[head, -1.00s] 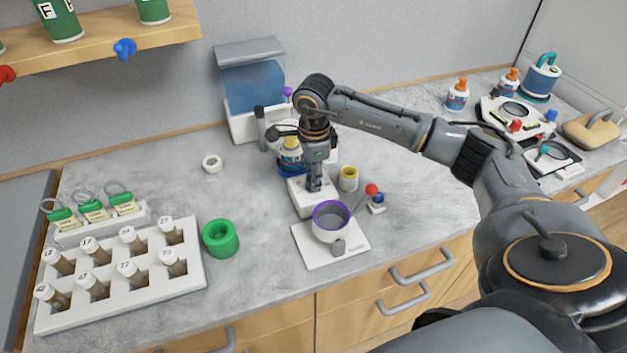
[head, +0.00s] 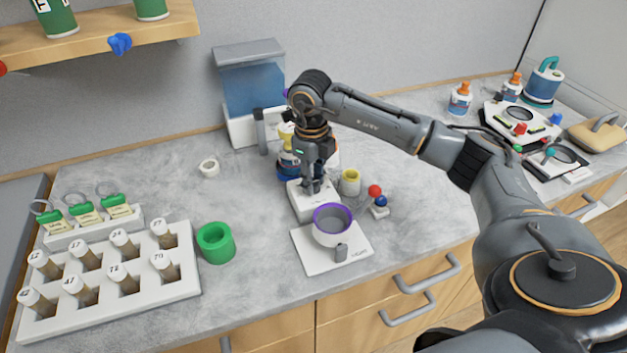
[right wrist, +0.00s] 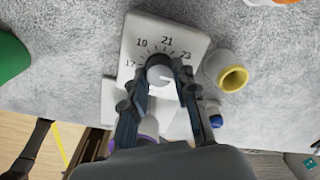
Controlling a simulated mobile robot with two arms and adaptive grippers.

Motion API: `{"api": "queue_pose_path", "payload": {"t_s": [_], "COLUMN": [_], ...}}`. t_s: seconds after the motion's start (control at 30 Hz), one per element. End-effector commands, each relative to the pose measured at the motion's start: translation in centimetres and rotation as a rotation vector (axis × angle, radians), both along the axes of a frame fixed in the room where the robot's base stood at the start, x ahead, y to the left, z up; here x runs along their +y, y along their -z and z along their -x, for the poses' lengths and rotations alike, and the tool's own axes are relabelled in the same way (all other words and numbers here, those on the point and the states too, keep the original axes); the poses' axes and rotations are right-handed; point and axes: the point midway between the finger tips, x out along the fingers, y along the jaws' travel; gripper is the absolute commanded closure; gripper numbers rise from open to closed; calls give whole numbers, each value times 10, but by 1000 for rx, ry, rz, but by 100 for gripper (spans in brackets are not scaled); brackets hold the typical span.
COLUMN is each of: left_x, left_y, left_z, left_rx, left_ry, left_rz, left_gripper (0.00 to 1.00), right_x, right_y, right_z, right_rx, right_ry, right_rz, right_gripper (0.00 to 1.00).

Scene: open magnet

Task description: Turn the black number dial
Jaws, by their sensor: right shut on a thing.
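In the head view the plate is part of a white device (head: 298,205) on the counter, and the dial is mostly hidden under my gripper. My right gripper (head: 313,187) points down over it. In the right wrist view its two fingers (right wrist: 161,76) are shut on the dial, one at each side. My left gripper is not in view.
A purple-rimmed cup (head: 332,222) stands on a white base just in front. A yellow-rimmed cup (head: 350,182) and a red and blue ball piece (head: 378,203) stand close on the right.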

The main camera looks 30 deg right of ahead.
Motion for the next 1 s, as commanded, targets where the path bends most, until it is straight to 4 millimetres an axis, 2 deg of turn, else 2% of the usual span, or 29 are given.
{"api": "queue_pose_path", "payload": {"t_s": [0.3,0.87,0.9,0.97,1.0], "left_x": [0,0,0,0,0], "left_y": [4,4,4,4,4], "left_z": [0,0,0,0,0], "left_rx": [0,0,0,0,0], "left_ry": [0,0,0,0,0], "left_rz": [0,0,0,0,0], "left_gripper": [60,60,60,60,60], "right_x": [0,0,0,0,0], "right_y": [-1,-1,-1,-1,-1], "right_z": [-1,-1,-1,-1,-1], "right_rx": [-2,-2,-2,-2,-2], "right_ry": [125,152,152,151,151], "right_rz": [-1,-1,-1,-1,-1], "right_gripper": [100,100,64,52,49]}}
